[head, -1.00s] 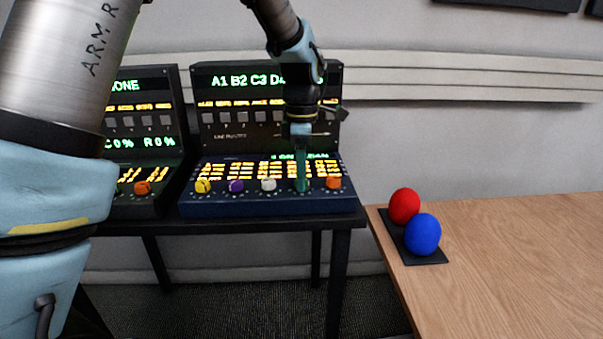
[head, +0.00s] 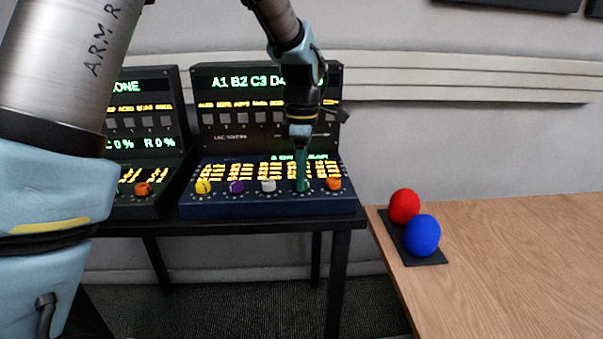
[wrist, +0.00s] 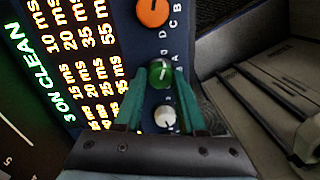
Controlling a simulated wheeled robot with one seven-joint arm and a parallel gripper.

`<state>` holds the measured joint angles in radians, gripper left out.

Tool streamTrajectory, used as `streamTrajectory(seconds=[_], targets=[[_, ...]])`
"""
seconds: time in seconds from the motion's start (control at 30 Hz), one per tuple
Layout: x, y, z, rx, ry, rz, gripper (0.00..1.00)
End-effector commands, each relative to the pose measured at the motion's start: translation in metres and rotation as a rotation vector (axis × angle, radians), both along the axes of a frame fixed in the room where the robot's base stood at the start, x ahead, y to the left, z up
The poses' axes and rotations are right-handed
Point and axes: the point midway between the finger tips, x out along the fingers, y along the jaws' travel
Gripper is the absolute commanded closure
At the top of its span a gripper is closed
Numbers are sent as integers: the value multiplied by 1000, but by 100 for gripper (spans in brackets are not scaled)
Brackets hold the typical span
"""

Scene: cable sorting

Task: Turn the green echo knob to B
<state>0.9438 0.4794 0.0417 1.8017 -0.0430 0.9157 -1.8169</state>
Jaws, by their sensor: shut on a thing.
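The green echo knob (wrist: 160,74) sits on the sloped front of the blue console (head: 270,207), fourth in a row of knobs. My gripper (head: 301,186) reaches down onto it from above. In the wrist view my gripper's green fingers (wrist: 160,88) stand on both sides of the knob and are shut on it. A white pointer line shows on the knob's top. The letters D and A are readable beside it in the wrist view; other letters there are partly hidden by a finger.
Close neighbours are the white knob (head: 268,185) and the orange knob (head: 333,184). A purple knob (head: 236,186) and a yellow knob (head: 203,187) are further left. Another console (head: 140,205) stands left. A wooden table (head: 510,240) at right holds red (head: 404,206) and blue (head: 422,235) balls.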

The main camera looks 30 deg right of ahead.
Motion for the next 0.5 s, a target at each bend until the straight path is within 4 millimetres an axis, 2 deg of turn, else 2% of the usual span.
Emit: streamTrajectory(seconds=[0.5], targets=[[-1,-1,2,1,2,-438,100]])
